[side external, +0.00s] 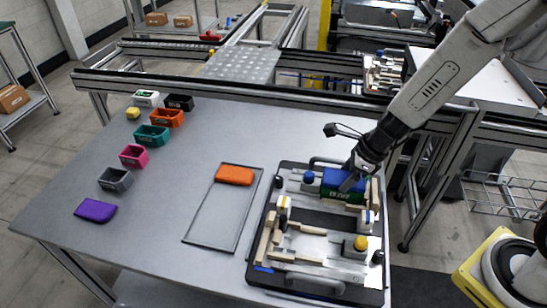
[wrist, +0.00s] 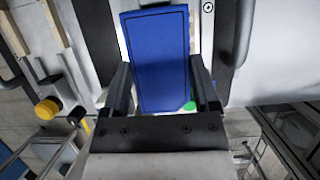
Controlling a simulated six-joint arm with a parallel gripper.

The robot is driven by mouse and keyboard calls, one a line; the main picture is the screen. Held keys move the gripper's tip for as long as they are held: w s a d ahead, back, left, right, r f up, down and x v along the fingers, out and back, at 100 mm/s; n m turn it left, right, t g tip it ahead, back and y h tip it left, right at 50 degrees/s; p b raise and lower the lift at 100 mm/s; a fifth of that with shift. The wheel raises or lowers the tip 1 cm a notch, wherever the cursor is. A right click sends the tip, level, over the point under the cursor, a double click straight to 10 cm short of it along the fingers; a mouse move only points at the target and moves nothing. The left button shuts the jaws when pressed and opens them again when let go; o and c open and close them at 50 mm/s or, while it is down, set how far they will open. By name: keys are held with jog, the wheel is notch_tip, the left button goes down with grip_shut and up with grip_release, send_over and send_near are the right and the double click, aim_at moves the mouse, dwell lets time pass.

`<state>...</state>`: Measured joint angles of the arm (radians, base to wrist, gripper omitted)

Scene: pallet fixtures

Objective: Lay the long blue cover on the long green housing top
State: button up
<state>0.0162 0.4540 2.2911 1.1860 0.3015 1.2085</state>
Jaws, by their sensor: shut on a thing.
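The long blue cover (side external: 333,178) is between the fingers of my gripper (side external: 352,184), at the back right of the pallet fixture. The wrist view shows the cover (wrist: 160,55) as a flat blue plate with a thin dark outline, and a finger of my gripper (wrist: 162,88) on each side of it. The long green housing (side external: 338,196) shows as a strip with white lettering directly below the cover. Only a small bit of green (wrist: 190,106) shows in the wrist view. The cover looks lined up over it; I cannot tell whether they touch.
The fixture pallet (side external: 262,235) carries wooden blocks, a blue-topped post (side external: 308,177) and a yellow knob (side external: 360,243). To its left lies a grey mat (side external: 212,222) with an orange cover (side external: 234,174). Several coloured bins and a purple cover (side external: 95,211) stand further left.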

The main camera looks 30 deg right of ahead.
jog(key=shift+f, duration=0.1)
dwell(0.3)
jog(key=o, duration=1.1)
jog(key=shift+v, duration=3.9)
